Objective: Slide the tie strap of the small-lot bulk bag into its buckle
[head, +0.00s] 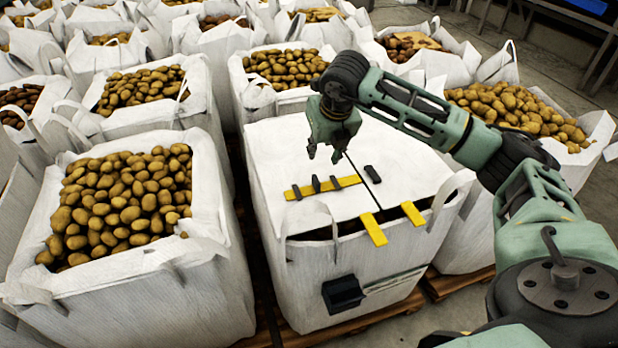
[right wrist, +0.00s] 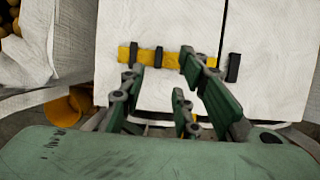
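The small-lot bulk bag (head: 300,262) stands in the middle of the head view, its top covered by two white flaps with a narrow slit between them. The yellow tie strap (head: 322,187) lies flat across the left flap under several dark loops. Its right end is close to the slit. The small black buckle (head: 372,174) sits just across the slit, apart from the strap end. In the right wrist view the strap (right wrist: 170,58) and buckle (right wrist: 233,68) also show. My right gripper (head: 324,155) is open and empty above the flaps, fingers pointing down. My left gripper is out of view.
Two yellow tabs (head: 374,229) (head: 413,213) hang over the bag's front edge. A black box (head: 343,294) is on its front face. Open bags of potatoes (head: 122,205) crowd the left and back. Another potato bag (head: 520,115) stands at right.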

